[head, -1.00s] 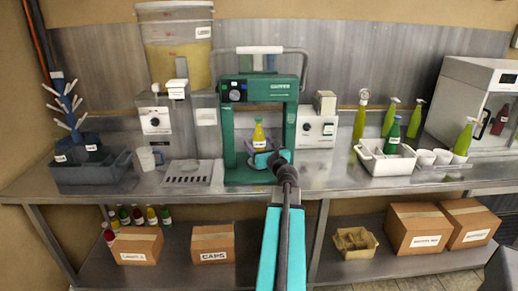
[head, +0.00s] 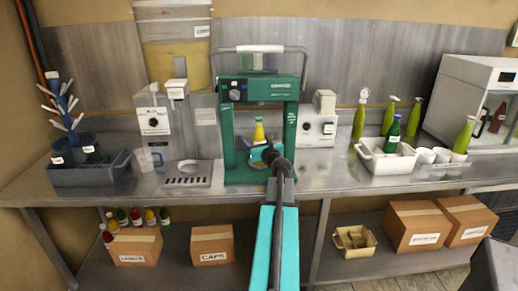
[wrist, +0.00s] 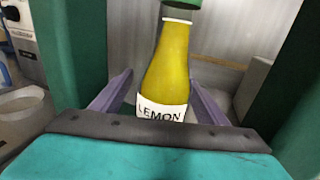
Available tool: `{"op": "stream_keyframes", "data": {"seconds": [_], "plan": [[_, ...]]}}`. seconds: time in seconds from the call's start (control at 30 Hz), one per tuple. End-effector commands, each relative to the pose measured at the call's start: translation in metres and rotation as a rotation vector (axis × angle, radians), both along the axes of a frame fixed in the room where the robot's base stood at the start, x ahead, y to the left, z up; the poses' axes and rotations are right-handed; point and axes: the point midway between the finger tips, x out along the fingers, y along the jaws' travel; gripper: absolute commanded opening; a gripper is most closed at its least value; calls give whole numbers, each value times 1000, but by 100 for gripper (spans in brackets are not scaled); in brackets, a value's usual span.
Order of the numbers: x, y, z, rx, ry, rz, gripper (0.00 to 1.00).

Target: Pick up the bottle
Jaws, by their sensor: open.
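The bottle (wrist: 170,65) is yellow with a white label reading LEMON and a green cap at the top edge of the wrist view. It stands upright inside the green machine frame (head: 230,145); its upper part shows in the head view (head: 259,131). In the head view my arm hides the bottle's lower part and most of the gripper. The bottle's base is hidden in both views.
The green uprights of the machine stand close on both sides of my gripper. A slotted drip tray (head: 188,174) and a clear jug (head: 149,160) are to the left. A white bin (head: 386,165) with a green bottle and white cups (head: 425,156) are to the right.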

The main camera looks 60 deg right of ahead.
Motion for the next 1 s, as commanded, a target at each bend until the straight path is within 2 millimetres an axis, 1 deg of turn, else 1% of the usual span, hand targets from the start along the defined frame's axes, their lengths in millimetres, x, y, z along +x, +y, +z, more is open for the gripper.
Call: {"op": "stream_keyframes", "data": {"seconds": [0.33,0.37,0.4,0.57,0.7,0.73,1.0], "plan": [[-6,-5,0,0,0,-8,68],[-6,-5,0,0,0,-8,66],[-6,-5,0,0,0,-8,59],[-6,-5,0,0,0,-9,32],[-7,-5,0,0,0,-9,9],[-7,-6,0,0,0,-10,5],[-7,-6,1,-1,-1,-10,5]]}}
